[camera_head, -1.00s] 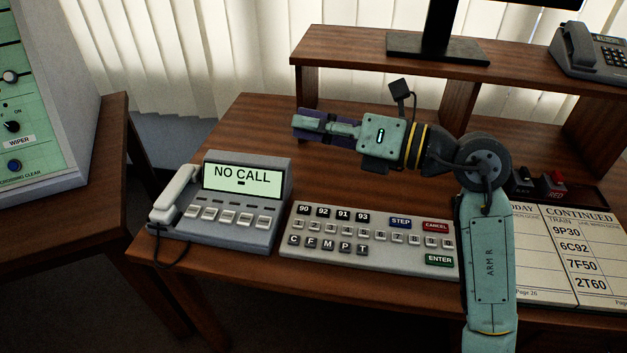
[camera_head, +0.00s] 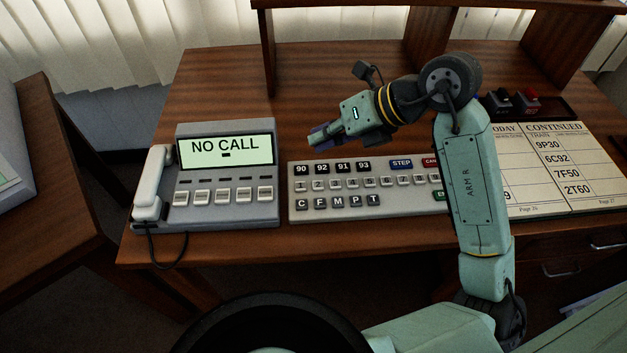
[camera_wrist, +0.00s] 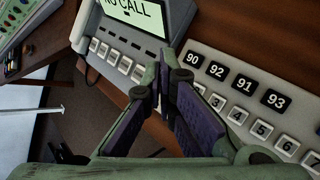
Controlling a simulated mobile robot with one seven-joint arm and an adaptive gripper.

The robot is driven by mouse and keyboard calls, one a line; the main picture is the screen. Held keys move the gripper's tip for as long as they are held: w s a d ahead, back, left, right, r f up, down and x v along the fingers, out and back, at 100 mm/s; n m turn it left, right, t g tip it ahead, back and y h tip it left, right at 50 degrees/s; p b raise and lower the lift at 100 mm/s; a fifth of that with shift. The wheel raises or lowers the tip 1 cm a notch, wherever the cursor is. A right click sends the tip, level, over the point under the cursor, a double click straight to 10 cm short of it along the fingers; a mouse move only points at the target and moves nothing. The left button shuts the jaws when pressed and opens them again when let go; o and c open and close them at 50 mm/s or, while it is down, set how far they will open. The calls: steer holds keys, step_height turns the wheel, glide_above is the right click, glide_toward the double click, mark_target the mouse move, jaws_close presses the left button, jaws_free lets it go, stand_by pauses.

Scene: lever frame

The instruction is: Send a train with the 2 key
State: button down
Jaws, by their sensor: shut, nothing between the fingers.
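The 2 key (camera_head: 317,185) is a small light key, second in the number row of the grey key panel (camera_head: 410,206). The wrist view also shows the 2 key (camera_wrist: 217,101), right of my fingers. My gripper (camera_head: 318,138) is shut and empty, above the back left part of the panel and apart from the keys. In the wrist view my fingertips (camera_wrist: 168,75) lie across the gap between phone and panel. My forearm hides the panel's right end, including part of the CANCEL and ENTER keys.
A grey phone unit (camera_head: 228,210) reading NO CALL stands left of the panel, its handset (camera_head: 151,182) on its left side. An open train book (camera_head: 590,165) lies at the right. A wooden shelf (camera_head: 430,40) stands behind. The desk behind the phone is clear.

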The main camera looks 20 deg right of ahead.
steer(key=b, duration=0.3)
glide_above(320, 182)
step_height(320, 182, down, 8)
steer(key=shift+r, duration=0.1)
steer(key=shift+f+b, duration=0.5)
steer(key=shift+b, duration=0.45)
steer(key=shift+d+f+b, duration=0.1)
steer(key=shift+f+b, duration=0.1)
steer(key=shift+b, duration=0.15)
stand_by(0.5)
steer(key=shift+f+b, duration=0.3)
steer(key=shift+b, duration=0.3)
steer(key=shift+f+b, duration=0.3)
steer(key=shift+b, duration=0.35)
stand_by(0.6)
steer(key=shift+r, duration=0.8)
steer(key=shift+r, duration=0.1)
